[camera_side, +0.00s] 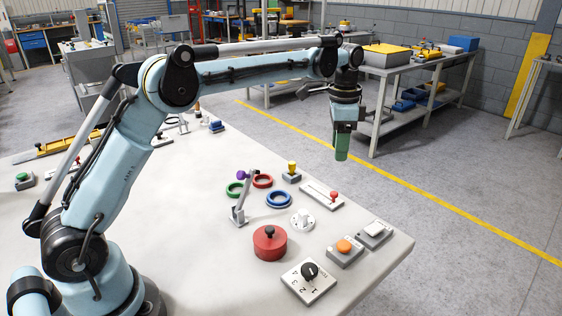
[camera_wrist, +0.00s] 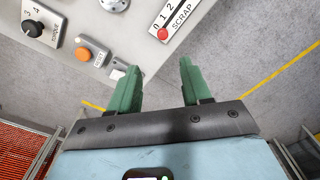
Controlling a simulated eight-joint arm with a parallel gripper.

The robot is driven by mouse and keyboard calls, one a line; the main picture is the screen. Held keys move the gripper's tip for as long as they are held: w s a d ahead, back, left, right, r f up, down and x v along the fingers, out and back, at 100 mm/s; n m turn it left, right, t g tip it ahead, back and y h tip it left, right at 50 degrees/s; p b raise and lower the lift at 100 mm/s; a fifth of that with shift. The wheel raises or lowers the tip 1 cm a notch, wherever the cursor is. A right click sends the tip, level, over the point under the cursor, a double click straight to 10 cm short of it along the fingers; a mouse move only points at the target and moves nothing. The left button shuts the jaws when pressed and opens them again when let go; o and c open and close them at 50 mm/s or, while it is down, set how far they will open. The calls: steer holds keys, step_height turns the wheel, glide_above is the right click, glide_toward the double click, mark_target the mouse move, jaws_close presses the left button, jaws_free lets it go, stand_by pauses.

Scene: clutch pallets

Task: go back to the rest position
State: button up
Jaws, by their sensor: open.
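My gripper (camera_side: 341,150) is held out past the table's far right edge, above the grey floor, pointing down. In the wrist view my gripper (camera_wrist: 158,80) shows two green fingers spread apart with nothing between them. My arm stretches across from the left, raised high over the white table (camera_side: 190,235).
On the table stand a red round pot (camera_side: 269,243), a rotary knob box (camera_side: 309,279), an orange button box (camera_side: 344,249), a slider with a red knob (camera_side: 324,195), a blue ring (camera_side: 279,199) and a small lever (camera_side: 240,205). A workbench (camera_side: 400,68) stands behind my gripper.

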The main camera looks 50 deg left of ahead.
steer(key=s+r+n+t, duration=0.2)
steer(key=s+r, duration=0.2)
steer(key=s, duration=0.2)
steer(key=s+f+n+t, duration=0.2)
steer(key=s+n, duration=0.1)
steer(key=s, duration=0.6)
steer(key=s+f+n+t, duration=0.3)
steer(key=s, duration=0.6)
steer(key=shift+a+f+n, duration=0.3)
steer(key=shift+a+f, duration=0.05)
steer(key=shift+a, duration=0.1)
